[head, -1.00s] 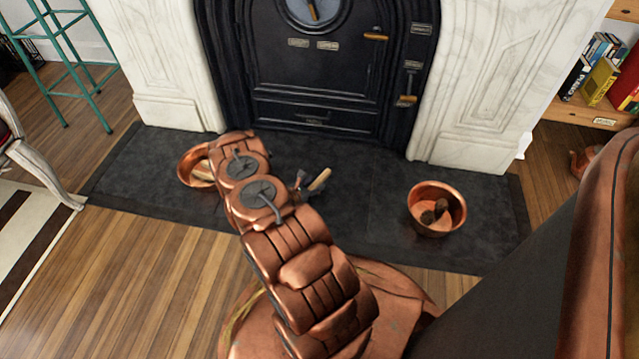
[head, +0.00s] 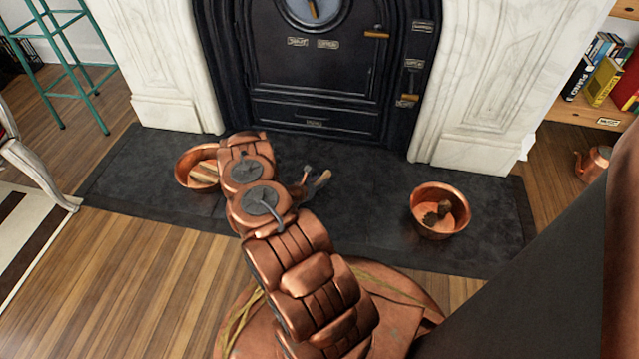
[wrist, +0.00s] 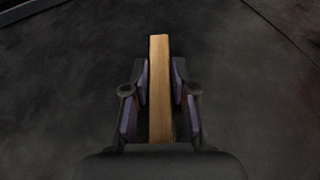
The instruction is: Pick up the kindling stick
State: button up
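The kindling stick (wrist: 159,90) is a pale, straight piece of wood. In the wrist view it stands lengthwise between the two fingers of my gripper (wrist: 160,84), with the pads close against both its sides. Its far end reaches past the fingertips, and its near end goes down toward the palm. In the head view my gripper (head: 316,186) is low over the dark hearth, and only a small part of the stick (head: 323,177) shows there. My arm hides some of the area around it.
A copper bowl (head: 181,167) with wooden sticks stands at left on the stone hearth (head: 375,205), partly behind my arm. A copper pot (head: 416,222) with pine cones stands at right. The black stove (head: 310,75) is behind. Bare hearth lies between gripper and pot.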

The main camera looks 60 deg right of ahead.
grip_shut()
